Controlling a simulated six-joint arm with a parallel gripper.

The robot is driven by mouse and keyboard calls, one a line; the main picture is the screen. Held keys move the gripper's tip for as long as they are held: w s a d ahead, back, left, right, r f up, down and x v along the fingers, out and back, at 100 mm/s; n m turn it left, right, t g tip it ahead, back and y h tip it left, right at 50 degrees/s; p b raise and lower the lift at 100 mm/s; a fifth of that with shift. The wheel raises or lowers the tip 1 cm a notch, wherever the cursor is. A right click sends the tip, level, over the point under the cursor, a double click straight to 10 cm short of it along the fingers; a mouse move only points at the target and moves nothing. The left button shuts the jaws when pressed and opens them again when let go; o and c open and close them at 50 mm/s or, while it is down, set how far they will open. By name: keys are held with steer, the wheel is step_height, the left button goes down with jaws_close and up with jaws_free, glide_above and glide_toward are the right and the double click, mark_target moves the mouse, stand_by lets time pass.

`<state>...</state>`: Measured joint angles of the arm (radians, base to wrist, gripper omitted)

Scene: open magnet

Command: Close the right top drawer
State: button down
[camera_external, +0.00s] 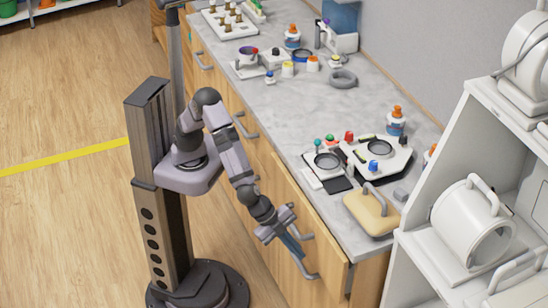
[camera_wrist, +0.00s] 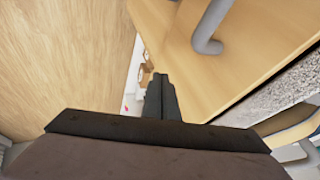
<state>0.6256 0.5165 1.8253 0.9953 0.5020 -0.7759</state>
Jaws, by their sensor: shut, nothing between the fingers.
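The right top drawer has a light wood front (camera_external: 322,240) at the near right end of the counter. In the wrist view the dark fingers (camera_wrist: 162,92) are together and hold nothing. I cannot tell whether they touch the drawer front.
The grey countertop (camera_external: 220,60) holds a tan cutting-board-like item (camera_external: 371,212), burner-like devices (camera_external: 380,152) and several small bottles. A white shelf unit (camera_external: 450,255) stands at the right. Wood floor (camera_external: 60,220) is clear at the left.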

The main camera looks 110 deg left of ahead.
steer(key=v, duration=0.6)
steer(key=shift+d, duration=0.15)
